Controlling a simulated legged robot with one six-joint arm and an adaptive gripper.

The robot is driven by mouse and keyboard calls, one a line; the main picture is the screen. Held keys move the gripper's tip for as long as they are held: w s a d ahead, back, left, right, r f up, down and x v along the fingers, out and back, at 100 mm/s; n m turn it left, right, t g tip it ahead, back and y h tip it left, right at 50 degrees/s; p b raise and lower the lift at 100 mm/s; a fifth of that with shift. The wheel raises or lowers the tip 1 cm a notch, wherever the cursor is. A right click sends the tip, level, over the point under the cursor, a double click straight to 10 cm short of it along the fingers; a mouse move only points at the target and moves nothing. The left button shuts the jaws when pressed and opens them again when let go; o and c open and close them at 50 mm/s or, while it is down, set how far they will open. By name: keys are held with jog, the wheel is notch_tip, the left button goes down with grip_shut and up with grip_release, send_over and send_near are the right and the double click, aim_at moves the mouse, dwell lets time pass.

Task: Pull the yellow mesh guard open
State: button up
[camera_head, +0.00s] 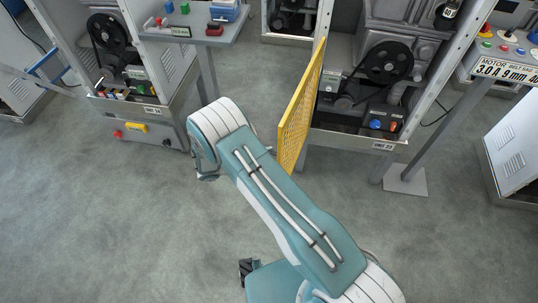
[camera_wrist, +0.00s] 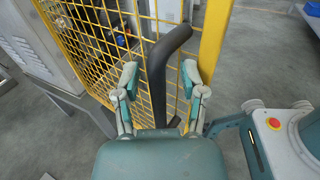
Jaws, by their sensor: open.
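The yellow mesh guard (camera_head: 300,112) stands swung out from the front of the right-hand machine, seen nearly edge-on in the head view. The machine's opening beside it is uncovered. In the wrist view the guard's mesh (camera_wrist: 95,42) and its solid yellow edge post (camera_wrist: 213,38) fill the upper part. A dark curved handle (camera_wrist: 158,82) is on the guard near that post. My gripper (camera_wrist: 160,74) is open, with one finger on each side of the handle; I cannot tell whether either finger touches it. In the head view my arm mostly hides the gripper.
The right-hand machine shows a black pulley (camera_head: 388,62) and blue and orange knobs (camera_head: 376,124). A control stand (camera_head: 405,181) is right of it. Another machine (camera_head: 108,35) and a button table (camera_head: 207,22) stand at left. The grey floor (camera_head: 90,220) is clear in front.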

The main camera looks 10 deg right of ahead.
jog(key=a, duration=1.2)
jog(key=shift+s, duration=0.45)
